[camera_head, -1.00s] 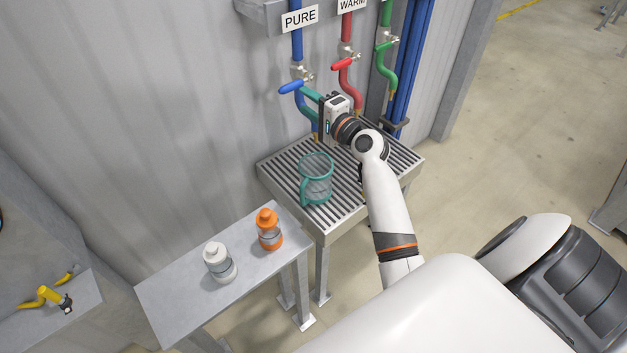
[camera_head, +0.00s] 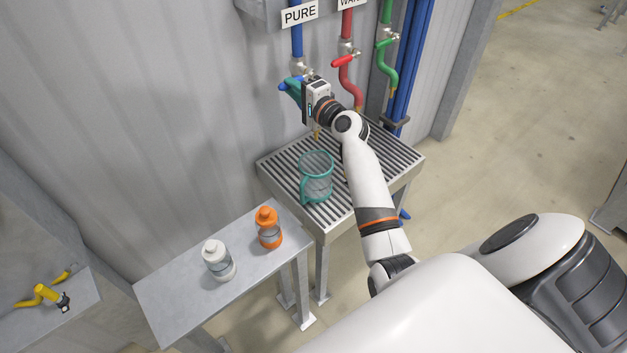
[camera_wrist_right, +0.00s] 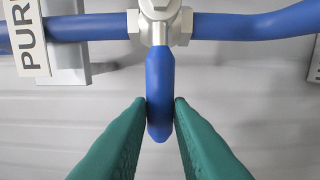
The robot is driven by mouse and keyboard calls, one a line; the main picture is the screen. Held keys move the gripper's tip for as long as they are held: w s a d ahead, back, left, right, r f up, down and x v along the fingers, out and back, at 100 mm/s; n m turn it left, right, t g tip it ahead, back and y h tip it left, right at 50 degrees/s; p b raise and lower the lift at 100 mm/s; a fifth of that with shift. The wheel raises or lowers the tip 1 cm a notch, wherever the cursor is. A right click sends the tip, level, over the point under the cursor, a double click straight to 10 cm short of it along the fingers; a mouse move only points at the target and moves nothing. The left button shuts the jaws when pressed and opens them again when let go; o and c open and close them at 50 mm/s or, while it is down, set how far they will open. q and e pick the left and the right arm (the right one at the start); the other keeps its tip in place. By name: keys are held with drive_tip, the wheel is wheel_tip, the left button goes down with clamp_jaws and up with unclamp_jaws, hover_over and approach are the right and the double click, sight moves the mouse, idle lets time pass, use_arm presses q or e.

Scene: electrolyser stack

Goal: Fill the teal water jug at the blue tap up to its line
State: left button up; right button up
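The teal water jug (camera_head: 317,176) is see-through and stands upright on the slatted stand (camera_head: 268,172), below the blue tap. I cannot make out its fill line or any water in it. The blue tap's handle (camera_wrist_right: 160,90) hangs from the valve between my right gripper's teal fingertips, which lie against its two sides. In the head view my right gripper (camera_head: 290,88) is at the handle and hides most of the tap's lower pipe; a brass-coloured spout tip (camera_head: 317,134) shows below it. My left gripper is not in view.
A red tap (camera_head: 346,63) and a green tap (camera_head: 388,62) hang to the right of the blue one. A white bottle (camera_head: 219,262) and an orange bottle (camera_head: 268,229) stand on a grey side table (camera_head: 180,290). A PURE sign (camera_head: 299,15) marks the blue pipe.

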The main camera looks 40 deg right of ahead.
clamp_jaws()
drive_tip(key=f+n+b, duration=0.1)
drive_tip(key=n+b, duration=0.1)
drive_tip(key=b, duration=0.1)
drive_tip(key=f+n+b, duration=0.1)
drive_tip(key=n+b, duration=0.1)
drive_tip(key=shift+d+f, duration=0.25)
drive_tip(key=shift+f, duration=0.05)
